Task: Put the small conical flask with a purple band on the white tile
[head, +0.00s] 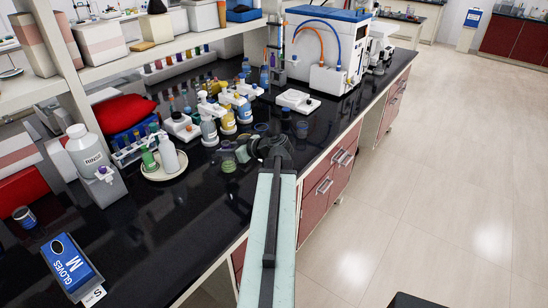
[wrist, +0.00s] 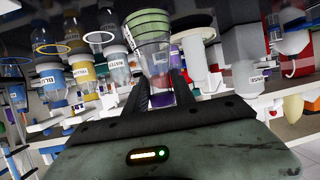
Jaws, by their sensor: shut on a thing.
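My gripper (head: 254,148) is over the black bench near its front edge, at the end of my pale green arm. In the wrist view my gripper (wrist: 160,88) has its dark fingers on both sides of a clear glass vessel, the small conical flask (wrist: 158,72), with a purple patch on it. It is shut on this flask. Green-banded glassware (wrist: 150,24) shows just beyond the flask and overlaps it. In the head view the flask is mostly hidden by my gripper.
Green-banded glassware (head: 228,158) stands just left of my gripper. Several labelled bottles, a round cream tray (head: 158,176) and a white flat device (head: 298,101) are on the bench. A blue glove box (head: 70,264) lies at front left.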

